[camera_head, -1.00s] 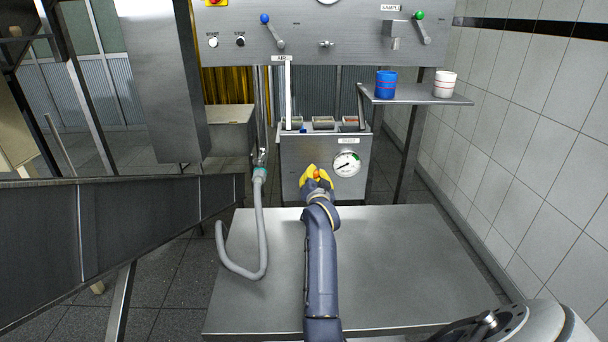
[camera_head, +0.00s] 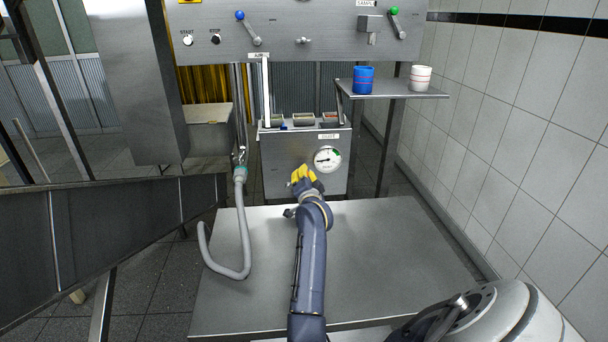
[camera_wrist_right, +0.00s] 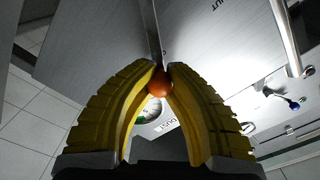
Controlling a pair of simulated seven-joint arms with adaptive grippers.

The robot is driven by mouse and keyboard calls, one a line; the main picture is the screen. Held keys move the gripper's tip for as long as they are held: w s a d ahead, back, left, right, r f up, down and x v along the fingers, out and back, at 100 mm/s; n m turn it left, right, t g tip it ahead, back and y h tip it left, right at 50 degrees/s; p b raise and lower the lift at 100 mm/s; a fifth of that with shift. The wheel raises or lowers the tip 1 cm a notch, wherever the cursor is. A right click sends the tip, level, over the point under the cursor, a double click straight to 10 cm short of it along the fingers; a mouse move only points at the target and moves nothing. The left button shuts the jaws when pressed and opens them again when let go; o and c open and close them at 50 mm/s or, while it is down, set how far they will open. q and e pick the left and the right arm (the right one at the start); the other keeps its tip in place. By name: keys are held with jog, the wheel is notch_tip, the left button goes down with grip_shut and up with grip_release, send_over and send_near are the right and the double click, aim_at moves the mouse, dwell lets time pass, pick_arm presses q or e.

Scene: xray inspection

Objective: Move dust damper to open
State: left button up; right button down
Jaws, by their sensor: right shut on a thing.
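The dust damper lever shows in the right wrist view as a thin metal rod (camera_wrist_right: 154,35) ending in an orange knob (camera_wrist_right: 159,84). The yellow fingers of my right gripper (camera_wrist_right: 160,75) are closed around this knob at their tips. In the head view my right gripper (camera_head: 303,176) is at the lower front of the grey metal box (camera_head: 288,165), left of and below the round gauge (camera_head: 327,158). The knob is hidden there behind the fingers. A small label (camera_head: 328,136) sits above the gauge. My left gripper is out of view.
A bare metal table (camera_head: 370,260) lies below my right arm. A grey hose (camera_head: 245,235) hangs over its left part. A shelf (camera_head: 400,91) at right holds a blue cup (camera_head: 362,80) and a white cup (camera_head: 420,78). A tiled wall (camera_head: 520,130) bounds the right.

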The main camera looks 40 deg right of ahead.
jog(key=shift+f, duration=0.25)
jog(key=c, duration=1.2)
grip_release()
jog(key=shift+r, duration=0.15)
jog(key=shift+v, duration=3.75)
